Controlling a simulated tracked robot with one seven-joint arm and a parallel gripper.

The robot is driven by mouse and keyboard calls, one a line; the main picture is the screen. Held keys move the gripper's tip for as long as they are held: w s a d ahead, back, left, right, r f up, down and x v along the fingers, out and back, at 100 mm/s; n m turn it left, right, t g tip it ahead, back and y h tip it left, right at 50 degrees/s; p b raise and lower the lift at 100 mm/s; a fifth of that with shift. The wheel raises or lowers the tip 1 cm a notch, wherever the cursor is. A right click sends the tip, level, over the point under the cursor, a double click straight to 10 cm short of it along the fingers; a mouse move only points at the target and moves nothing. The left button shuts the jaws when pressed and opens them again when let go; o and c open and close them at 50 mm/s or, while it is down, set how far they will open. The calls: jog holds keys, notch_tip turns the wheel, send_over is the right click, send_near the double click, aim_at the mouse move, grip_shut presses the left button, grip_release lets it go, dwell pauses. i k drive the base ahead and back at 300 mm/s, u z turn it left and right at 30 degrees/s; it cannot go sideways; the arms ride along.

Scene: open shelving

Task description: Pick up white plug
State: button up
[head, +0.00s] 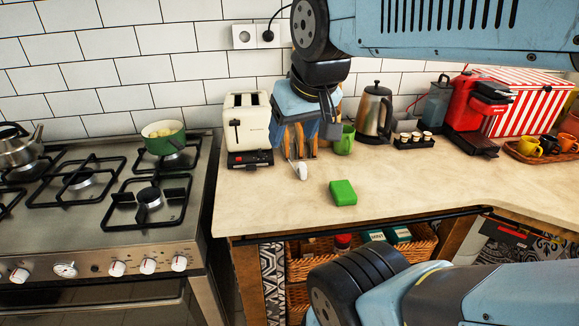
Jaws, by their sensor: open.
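A small white object, which looks like the white plug (301,171), lies on the beige countertop, with a thin part reaching up and left. My gripper (300,150) points down over the counter just behind and above it. The gripper is open, and I see nothing held in it. The fingers overlap orange-brown shapes behind, so their exact tips and the gap to the plug are hard to tell. A green block (343,192) lies to the right and nearer the front of the plug.
A cream toaster (247,125) stands left, a green mug (344,140) and steel kettle (374,113) right. A red coffee machine (470,110) is farther right. The stove with a green pot (164,138) is left. The front counter (265,210) is clear.

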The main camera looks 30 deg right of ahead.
aim_at(302, 168)
jog(key=u, duration=2)
jog(key=i, duration=0.1)
jog(key=z, duration=3.55)
jog(key=k, duration=1.15)
jog(key=u, duration=1.35)
jog(key=i, duration=1)
jog(key=u, duration=0.05)
